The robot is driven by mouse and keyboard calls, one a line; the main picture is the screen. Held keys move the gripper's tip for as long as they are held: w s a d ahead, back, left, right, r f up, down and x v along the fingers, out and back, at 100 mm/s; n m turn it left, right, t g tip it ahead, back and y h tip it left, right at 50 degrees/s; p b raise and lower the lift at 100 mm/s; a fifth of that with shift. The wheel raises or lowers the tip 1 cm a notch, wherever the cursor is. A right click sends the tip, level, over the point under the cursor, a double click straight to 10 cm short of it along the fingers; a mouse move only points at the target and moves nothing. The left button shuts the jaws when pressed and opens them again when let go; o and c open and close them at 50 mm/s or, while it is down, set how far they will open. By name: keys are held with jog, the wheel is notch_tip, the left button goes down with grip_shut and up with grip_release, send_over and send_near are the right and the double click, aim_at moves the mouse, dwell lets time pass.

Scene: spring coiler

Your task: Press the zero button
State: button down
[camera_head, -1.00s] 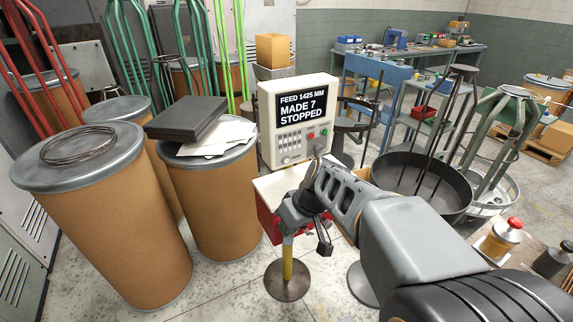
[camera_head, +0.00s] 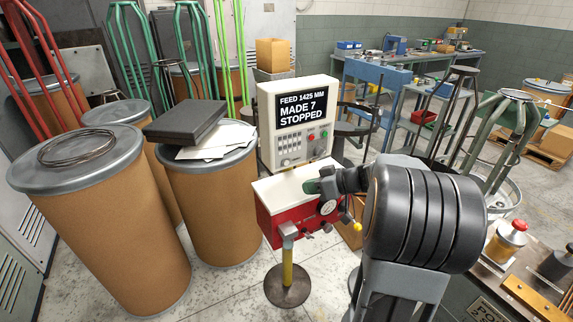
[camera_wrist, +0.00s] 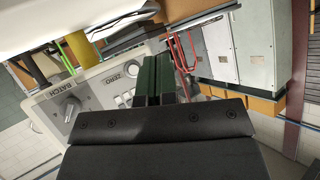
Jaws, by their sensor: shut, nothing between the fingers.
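The white control box (camera_head: 268,100) has a screen reading FEED 1425 MM, MADE 7, STOPPED. Below the screen are green and red buttons and several small keys (camera_head: 289,147). In the wrist view its panel (camera_wrist: 95,92) appears tilted, with a BATCH knob (camera_wrist: 71,108), small pale keys and a ZERO label. A round pale button (camera_wrist: 133,69) sits beside that label. My gripper (camera_wrist: 157,74) is shut and empty, its green fingers just right of the ZERO button in that view. In the head view my gripper (camera_head: 312,187) is in front of and below the panel; contact cannot be told.
A red machine (camera_head: 284,222) with a white top stands on a yellow post just below the control box. Brown drums (camera_head: 210,205) stand close at the left, one bearing papers and a dark case. A workbench (camera_head: 420,56) is at the back right.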

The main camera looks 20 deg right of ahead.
aim_at(286, 163)
jog(key=shift+w, duration=0.1)
jog(key=w+a+p, duration=0.1)
jog(key=w+p, duration=0.1)
jog(key=w, duration=0.6)
jog(key=shift+w, duration=0.3)
jog(key=shift+w+f+b, duration=0.1)
jog(key=shift+w+b, duration=0.15)
jog(key=shift+b, duration=0.15)
dwell(1.8)
jog(key=shift+w+a+b, duration=0.1)
jog(key=shift+w+b, duration=0.45)
jog(key=shift+b, duration=0.05)
dwell(0.8)
jog(key=shift+s, duration=0.1)
jog(key=shift+s+b, duration=0.7)
jog(key=shift+b, duration=0.25)
